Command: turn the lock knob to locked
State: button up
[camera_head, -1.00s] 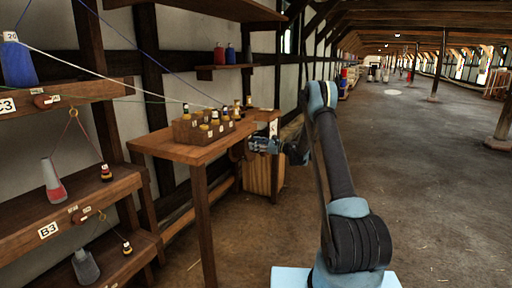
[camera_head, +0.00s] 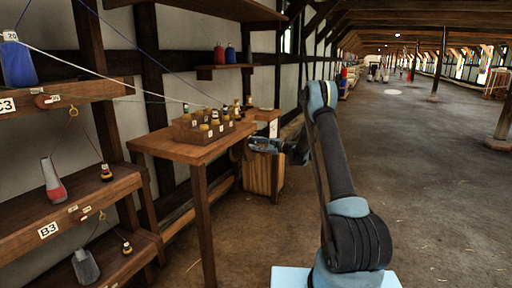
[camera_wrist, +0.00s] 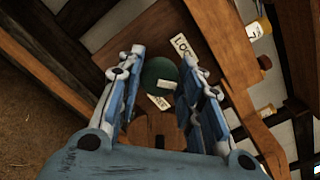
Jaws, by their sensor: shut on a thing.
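The lock knob (camera_wrist: 158,74) is dark green and round, and it sits on a brown wooden board. A white label (camera_wrist: 180,44) beside it begins with "LOC"; the rest of it is hard to read. A second pale label (camera_wrist: 159,101) lies just below the knob, its text unclear. My gripper (camera_wrist: 163,58) is shut on the knob, with one blue finger on each side of it. In the head view my gripper (camera_head: 265,144) is at the far end of the wooden bench, and the knob cannot be made out there.
A wooden bench (camera_head: 170,147) holds a divided box (camera_head: 186,133) of several small bobbins. Shelves with labelled spools stand at the left, with cords running above. A wooden cabinet (camera_head: 262,176) is below my gripper. The floor (camera_head: 430,205) to the right is open.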

jog(key=shift+s+f+n, duration=0.1)
jog(key=shift+f+n, duration=0.05)
jog(key=shift+n, duration=2.3)
jog(key=shift+s+f+n, duration=0.1)
jog(key=shift+n, duration=2.35)
jog(key=o, duration=1)
jog(key=shift+d, duration=0.1)
jog(key=v, duration=1.1)
jog(key=shift+d, duration=0.4)
